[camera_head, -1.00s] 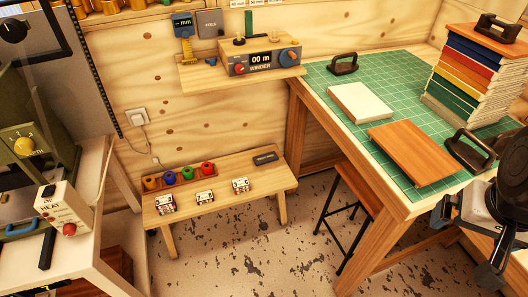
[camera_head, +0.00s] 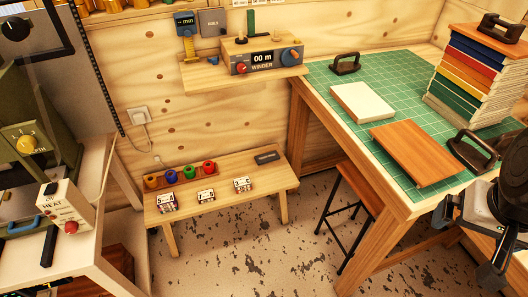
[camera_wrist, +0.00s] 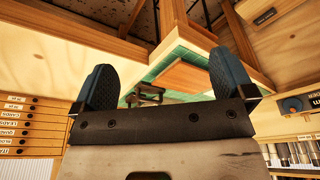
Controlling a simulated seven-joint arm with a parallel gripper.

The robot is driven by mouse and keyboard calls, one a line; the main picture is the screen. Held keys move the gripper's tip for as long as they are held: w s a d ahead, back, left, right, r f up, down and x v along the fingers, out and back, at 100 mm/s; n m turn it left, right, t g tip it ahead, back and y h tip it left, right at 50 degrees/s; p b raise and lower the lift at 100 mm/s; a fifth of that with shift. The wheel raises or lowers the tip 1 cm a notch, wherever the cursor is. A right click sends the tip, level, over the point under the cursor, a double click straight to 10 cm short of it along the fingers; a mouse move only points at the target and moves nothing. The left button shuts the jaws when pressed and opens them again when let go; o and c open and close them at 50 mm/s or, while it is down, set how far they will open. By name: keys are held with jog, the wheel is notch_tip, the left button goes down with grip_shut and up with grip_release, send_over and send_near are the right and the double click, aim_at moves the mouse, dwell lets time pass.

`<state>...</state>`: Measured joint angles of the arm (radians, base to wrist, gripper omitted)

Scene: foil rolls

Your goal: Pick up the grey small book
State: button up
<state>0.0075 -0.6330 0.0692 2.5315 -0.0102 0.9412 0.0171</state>
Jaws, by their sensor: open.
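No book that is plainly grey and small can be made out. A pale, off-white book-like block (camera_head: 363,102) lies flat on the green cutting mat (camera_head: 318,72). A stack of books (camera_head: 472,72) with coloured covers stands at the mat's back right. My gripper (camera_head: 465,245) is at the lower right, in front of the worktable and apart from these things. In the wrist view its two dark fingers (camera_wrist: 165,82) are spread with nothing held between them; the table's edge and part of the mat show beyond.
A wooden board (camera_head: 415,151) and dark handled weights (camera_head: 345,64) are on the mat; another weight tops the stack. A stool (camera_head: 355,190) stands by the table. A low bench (camera_head: 225,190) holds coloured rolls and small labelled boxes.

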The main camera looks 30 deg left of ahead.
jog(key=w+a+f+n+y, duration=0.1)
jog(key=w+a, duration=0.3)
jog(key=w, duration=0.3)
jog(key=w+a+f+n, duration=0.1)
jog(key=w+a+f, duration=0.1)
jog(key=w+a, duration=0.35)
jog(key=w+a+f+n+t+y, duration=0.1)
jog(key=w+a+f, duration=0.4)
jog(key=w+a, duration=0.3)
jog(key=w+a+f+n+t+y, duration=0.1)
jog(key=w+a+f, duration=0.5)
jog(key=w+a, duration=0.2)
jog(key=w+a+f+n+t+y, duration=0.15)
jog(key=w+a+f, duration=0.35)
jog(key=a+f, duration=0.8)
jog(key=w+a+f+n+t+y, duration=0.1)
jog(key=w+a+f+t+y, duration=0.2)
jog(key=a+f, duration=1.1)
jog(key=s+a+f+n+y, duration=0.1)
jog(key=s+a+f, duration=0.1)
jog(key=f, duration=0.5)
jog(key=s+a+f+t+y, duration=0.1)
jog(key=s+a+f, duration=0.1)
jog(key=s+f, duration=0.2)
jog(key=s+a+f+n+t+y, duration=0.1)
jog(key=s+a+f+y, duration=0.1)
jog(key=f, duration=0.9)
jog(key=shift+s+a+n, duration=0.15)
jog(key=shift+s+n, duration=0.2)
jog(key=shift+s, duration=0.05)
